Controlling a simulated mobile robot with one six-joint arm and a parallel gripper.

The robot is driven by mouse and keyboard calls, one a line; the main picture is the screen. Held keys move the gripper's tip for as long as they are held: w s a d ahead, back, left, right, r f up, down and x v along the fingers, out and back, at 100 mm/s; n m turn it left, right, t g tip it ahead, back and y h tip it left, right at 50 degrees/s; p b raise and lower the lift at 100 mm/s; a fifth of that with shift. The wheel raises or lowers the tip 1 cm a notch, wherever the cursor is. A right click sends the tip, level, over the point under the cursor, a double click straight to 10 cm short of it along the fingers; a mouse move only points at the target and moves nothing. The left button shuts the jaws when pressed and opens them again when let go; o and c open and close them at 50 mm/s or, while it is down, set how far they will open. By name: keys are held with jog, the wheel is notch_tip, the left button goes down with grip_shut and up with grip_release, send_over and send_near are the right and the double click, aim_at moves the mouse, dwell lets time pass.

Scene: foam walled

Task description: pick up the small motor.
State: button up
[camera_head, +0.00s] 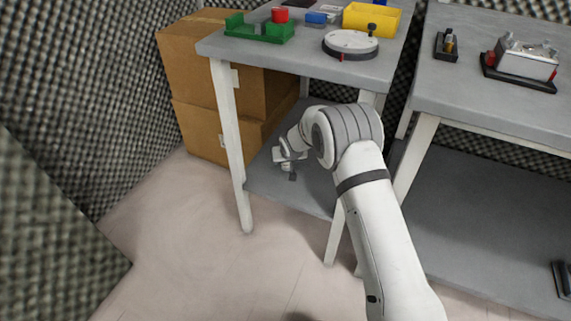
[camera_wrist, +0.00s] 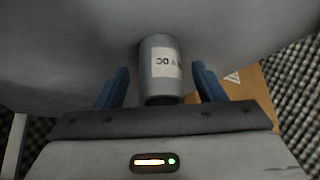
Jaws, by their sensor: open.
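The small motor (camera_wrist: 160,82) is a grey cylinder with a white label reading "V DC", upside down in the wrist view. It lies on a grey surface, between the two blue fingers of my gripper (camera_wrist: 161,70). The fingers are open, with a visible gap on each side of the motor. In the head view, my gripper (camera_head: 291,168) is low under the left table, over its lower shelf (camera_head: 312,192). I cannot make out the motor clearly there.
The left table (camera_head: 290,56) has a green holder (camera_head: 259,31), a yellow bin (camera_head: 371,19) and a round white device (camera_head: 350,43) on top. Its legs (camera_head: 232,150) flank the lower shelf. Cardboard boxes (camera_head: 200,130) stand behind. A right bench (camera_head: 490,100) carries fixtures. The floor at left is clear.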

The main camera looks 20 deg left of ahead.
jog(key=shift+f, duration=0.1)
jog(key=c, duration=1.3)
jog(key=shift+o, duration=0.2)
jog(key=shift+w, duration=0.1)
